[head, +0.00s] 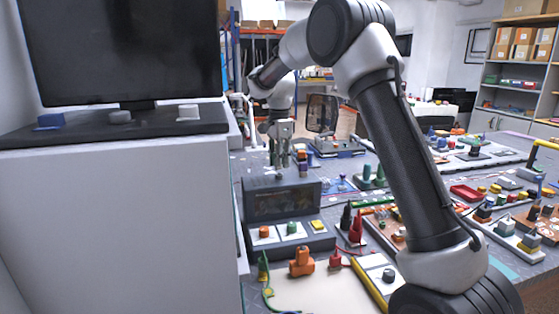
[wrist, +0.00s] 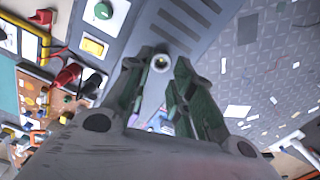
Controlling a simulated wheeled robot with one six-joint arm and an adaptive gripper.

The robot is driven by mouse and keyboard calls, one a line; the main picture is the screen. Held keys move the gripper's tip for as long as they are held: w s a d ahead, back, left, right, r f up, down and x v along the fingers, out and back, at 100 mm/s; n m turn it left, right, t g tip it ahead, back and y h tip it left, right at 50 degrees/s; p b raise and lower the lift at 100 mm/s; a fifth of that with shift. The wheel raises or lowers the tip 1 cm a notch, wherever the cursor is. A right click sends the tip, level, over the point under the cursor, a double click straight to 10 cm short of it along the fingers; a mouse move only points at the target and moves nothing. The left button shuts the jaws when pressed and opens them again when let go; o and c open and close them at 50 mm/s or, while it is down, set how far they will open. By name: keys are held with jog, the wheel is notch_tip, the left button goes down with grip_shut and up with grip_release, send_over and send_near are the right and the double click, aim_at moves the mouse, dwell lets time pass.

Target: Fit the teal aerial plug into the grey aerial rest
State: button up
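My gripper (head: 281,160) points down behind the grey panel unit in the head view. In the wrist view, its fingertips (wrist: 164,66) stand a small gap apart. A small pale round piece with a dark centre (wrist: 160,63) shows between them; I cannot tell whether they grip it or only surround it. Its body is hidden, and no teal shows on it clearly, so I cannot tell whether it is the aerial plug. I cannot make out the grey aerial rest for certain. A small grey block (head: 120,117) sits on the television's dark stand.
The grey panel unit (head: 283,205) carries orange, green and yellow controls on its front. A white cabinet (head: 120,220) with a television (head: 125,45) stands at left. Red and black plugs (head: 356,226) and many small parts crowd the bench at right.

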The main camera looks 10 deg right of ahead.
notch_tip(320, 180, up, 12)
dwell(0.6)
jog(key=shift+s, duration=0.1)
